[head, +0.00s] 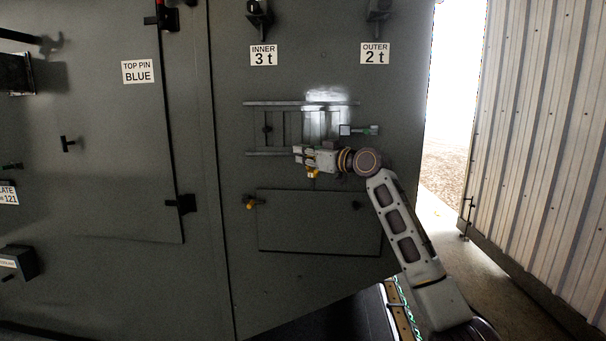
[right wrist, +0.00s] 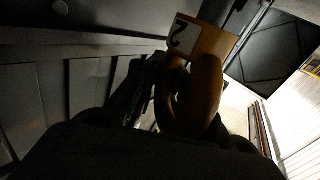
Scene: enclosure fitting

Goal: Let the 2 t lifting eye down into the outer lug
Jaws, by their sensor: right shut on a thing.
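My right gripper (head: 300,158) is in front of the slatted vent in the head view, pointing left. In the right wrist view the gripper (right wrist: 172,108) is shut on the 2 t lifting eye (right wrist: 205,95), a thick orange-yellow ring with a block whose white tag shows a "2". In the head view only a small yellow bit of the eye (head: 312,173) shows below the jaws. The outer lug (head: 378,10) is a dark bracket at the top edge, above the "OUTER 2 t" label (head: 375,54). It is up and right of the gripper, well apart. My left gripper is out of view.
The inner lug (head: 259,14) sits left of the outer one, above the "INNER 3 t" label (head: 263,55). Vent rails (head: 300,103) and a lower panel (head: 310,222) stand out from the enclosure wall. A corrugated wall (head: 540,130) stands at right.

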